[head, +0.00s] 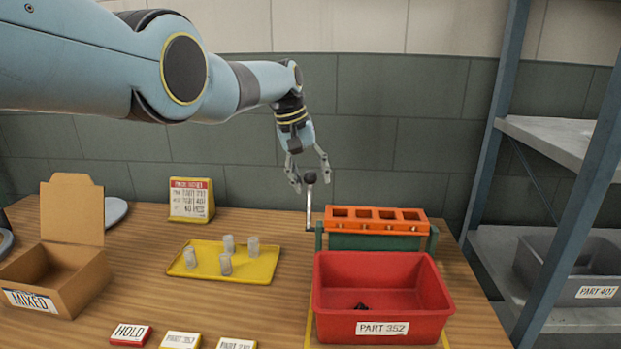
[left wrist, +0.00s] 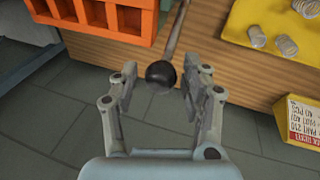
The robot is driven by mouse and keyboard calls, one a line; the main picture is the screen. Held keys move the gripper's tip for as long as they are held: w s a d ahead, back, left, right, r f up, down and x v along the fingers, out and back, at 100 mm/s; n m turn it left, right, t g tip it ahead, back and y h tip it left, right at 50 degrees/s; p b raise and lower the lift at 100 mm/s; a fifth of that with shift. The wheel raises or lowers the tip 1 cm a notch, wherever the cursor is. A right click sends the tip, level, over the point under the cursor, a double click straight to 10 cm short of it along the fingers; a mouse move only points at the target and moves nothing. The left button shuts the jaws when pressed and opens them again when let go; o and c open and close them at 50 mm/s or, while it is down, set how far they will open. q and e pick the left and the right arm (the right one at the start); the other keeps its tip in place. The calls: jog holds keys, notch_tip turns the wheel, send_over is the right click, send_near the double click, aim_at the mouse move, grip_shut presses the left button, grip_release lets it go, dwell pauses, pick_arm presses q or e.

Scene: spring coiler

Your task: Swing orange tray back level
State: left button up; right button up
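The orange tray (head: 376,220) with a row of square pockets sits on a green stand (head: 372,242) behind the red bin, and it looks about level. It also shows in the left wrist view (left wrist: 112,22). A metal lever (head: 309,208) rises at the tray's left end and carries a black ball knob (head: 310,178). My left gripper (head: 309,182) is above the lever, pointing down. In the left wrist view its fingers (left wrist: 158,92) are spread either side of the knob (left wrist: 160,75), with gaps showing. My right gripper is not in view.
A red bin (head: 383,327) labelled PART 352 stands in front of the stand; small dark pieces lie inside. A yellow tray (head: 260,271) with several grey cylinders is left of it. A cardboard MIXED box (head: 86,281) stands far left. A blue-framed shelf (head: 560,145) stands at right.

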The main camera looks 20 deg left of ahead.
pick_arm(q)
jog(key=shift+o, duration=0.3)
jog(key=shift+s+d, duration=0.1)
jog(key=shift+s, duration=0.1)
jog(key=v, duration=1.2)
jog(key=shift+w+f, duration=0.1)
jog(key=shift+w, duration=0.1)
